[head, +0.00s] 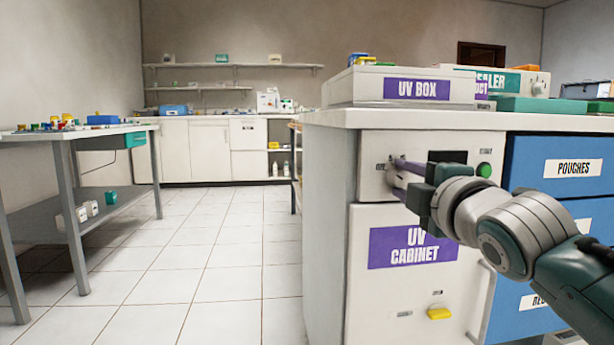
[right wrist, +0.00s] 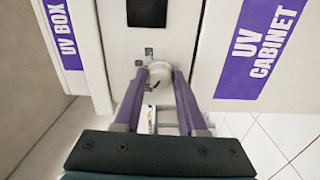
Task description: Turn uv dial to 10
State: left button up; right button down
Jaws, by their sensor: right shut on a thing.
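The UV cabinet (head: 329,235) stands at the right with a purple "UV CABINET" label on its door. Its control panel (head: 373,188) holds a dark display and a green button. The UV dial, a pale round knob (right wrist: 158,72), sits on that panel below the display in the right wrist view. My right gripper (head: 395,174) reaches the panel from the right, and its two purple fingers are shut on the dial from both sides. The fingers mostly hide the dial in the head view. The dial's numbers cannot be read. My left gripper is not in view.
A UV box (head: 350,88) sits on the cabinet top. A yellow latch (head: 439,314) and a handle are on the door below. Blue drawers (head: 532,190) stand to the right. A grey table (head: 35,208) stands at the left, with open tiled floor between.

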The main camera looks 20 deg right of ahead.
jog(key=m+p, duration=0.3)
jog(key=shift+r, duration=0.15)
jog(key=m+p, duration=0.2)
jog(key=m, duration=0.2)
jog(key=m+p, duration=0.2)
jog(key=m, duration=0.2)
jog(key=shift+m+p, duration=0.3)
jog(key=shift+p, duration=0.1)
jog(key=shift+m+p, duration=0.7)
jog(key=shift+m, duration=1.1)
jog(key=shift+f, duration=0.2)
jog(key=shift+c, duration=2.4)
grip_release()
